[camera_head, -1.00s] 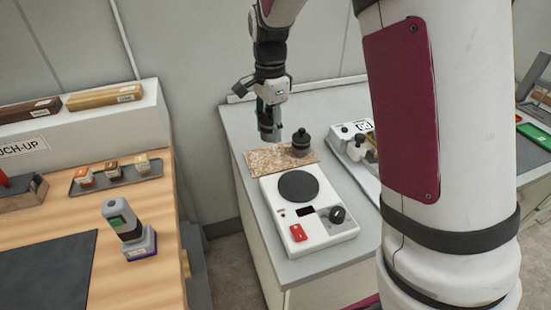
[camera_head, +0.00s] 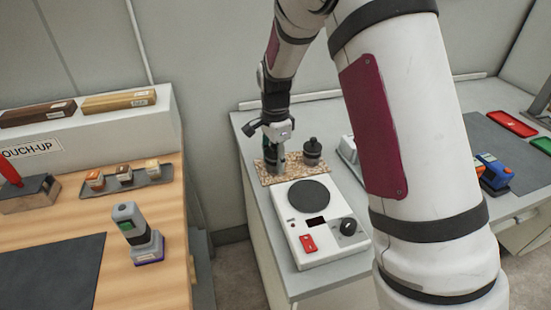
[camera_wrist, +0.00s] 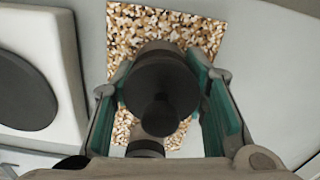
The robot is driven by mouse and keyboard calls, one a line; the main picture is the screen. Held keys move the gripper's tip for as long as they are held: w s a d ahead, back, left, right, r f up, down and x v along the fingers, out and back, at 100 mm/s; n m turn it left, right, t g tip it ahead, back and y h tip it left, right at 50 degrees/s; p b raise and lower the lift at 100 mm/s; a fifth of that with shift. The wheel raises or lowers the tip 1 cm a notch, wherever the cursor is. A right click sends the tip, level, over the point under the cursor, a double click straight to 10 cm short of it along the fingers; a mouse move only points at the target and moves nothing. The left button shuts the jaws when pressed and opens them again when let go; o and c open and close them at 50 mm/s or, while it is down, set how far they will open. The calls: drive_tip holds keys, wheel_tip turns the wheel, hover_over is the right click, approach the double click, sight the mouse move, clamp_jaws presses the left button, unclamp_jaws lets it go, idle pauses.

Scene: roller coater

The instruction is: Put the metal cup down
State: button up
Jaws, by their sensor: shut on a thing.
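The metal cup (camera_wrist: 165,85) shows from above in the wrist view as a dark round shape with a knob on top. My gripper (camera_wrist: 165,95) is shut on it, with green-lined fingers at both sides. In the head view my gripper (camera_head: 277,165) points down over the left part of the speckled cork mat (camera_head: 293,176). The cup is mostly hidden there, and I cannot tell whether it touches the mat. The mat (camera_wrist: 206,32) also shows beneath the cup in the wrist view.
A dark knobbed container (camera_head: 312,152) stands on the mat, close right of my gripper. A white hotplate-like device (camera_head: 293,222) with a dark round plate sits in front of the mat. The wooden bench (camera_head: 150,285) to the left holds a handheld device (camera_head: 135,234).

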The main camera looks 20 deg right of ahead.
drive_tip(key=shift+f, duration=0.15)
drive_tip(key=o, duration=1.3)
drive_tip(key=shift+o, duration=0.2)
